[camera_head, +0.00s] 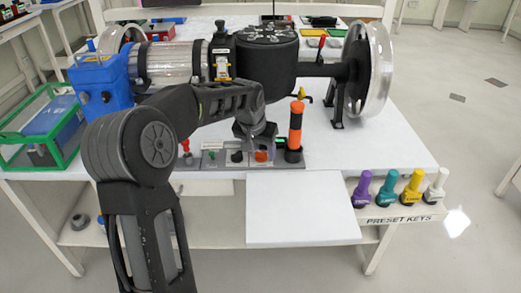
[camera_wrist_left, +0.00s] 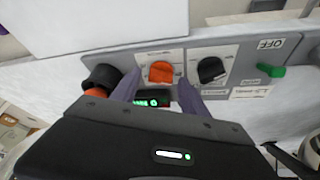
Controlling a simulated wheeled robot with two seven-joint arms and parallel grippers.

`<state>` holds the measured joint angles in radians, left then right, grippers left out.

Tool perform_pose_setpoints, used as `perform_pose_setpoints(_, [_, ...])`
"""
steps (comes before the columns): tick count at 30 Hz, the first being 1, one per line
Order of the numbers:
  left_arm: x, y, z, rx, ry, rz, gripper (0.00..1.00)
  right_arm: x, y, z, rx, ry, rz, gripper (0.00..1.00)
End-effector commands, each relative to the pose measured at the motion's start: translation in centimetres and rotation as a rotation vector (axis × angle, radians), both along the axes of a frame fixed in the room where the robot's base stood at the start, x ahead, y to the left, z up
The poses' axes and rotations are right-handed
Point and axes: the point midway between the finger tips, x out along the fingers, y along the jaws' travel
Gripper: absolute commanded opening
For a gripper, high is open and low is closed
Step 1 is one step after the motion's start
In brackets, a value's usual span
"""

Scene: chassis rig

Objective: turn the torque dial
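A grey control panel (camera_head: 213,161) runs along the table's front edge. It carries an orange dial (camera_head: 261,156) and a black dial (camera_head: 237,157). In the left wrist view, the orange dial (camera_wrist_left: 160,72) and the black dial (camera_wrist_left: 211,70) sit side by side on pale label plates; I cannot read which is the torque dial. My left gripper (camera_wrist_left: 157,88) is open, its two fingers apart on either side of the orange dial's near side. I cannot tell whether they touch it. In the head view my left gripper (camera_head: 255,138) hangs just above the panel. My right gripper is out of view.
An orange-and-black driver (camera_head: 295,128) stands upright at the panel's right end. A green switch (camera_wrist_left: 270,71) marked OFF is on the panel. A small green-lit display (camera_wrist_left: 152,98) is between the fingers. Coloured preset keys (camera_head: 388,188) stand at the right. A white board (camera_head: 302,207) projects in front.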

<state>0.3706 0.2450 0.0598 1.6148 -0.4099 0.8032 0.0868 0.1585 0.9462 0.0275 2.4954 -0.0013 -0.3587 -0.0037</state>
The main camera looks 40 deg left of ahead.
Motion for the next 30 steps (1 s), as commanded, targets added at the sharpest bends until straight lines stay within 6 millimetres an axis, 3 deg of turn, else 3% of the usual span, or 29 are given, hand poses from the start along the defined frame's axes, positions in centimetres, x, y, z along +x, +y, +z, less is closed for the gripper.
perform_pose_setpoints(18, [-0.02, 0.01, 0.01, 0.000, 0.000, 0.000, 0.01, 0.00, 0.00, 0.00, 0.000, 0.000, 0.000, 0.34])
perform_pose_setpoints(30, [-0.05, 0.04, 0.08, -0.001, 0.001, -0.023, 0.00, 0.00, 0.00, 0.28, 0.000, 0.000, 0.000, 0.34])
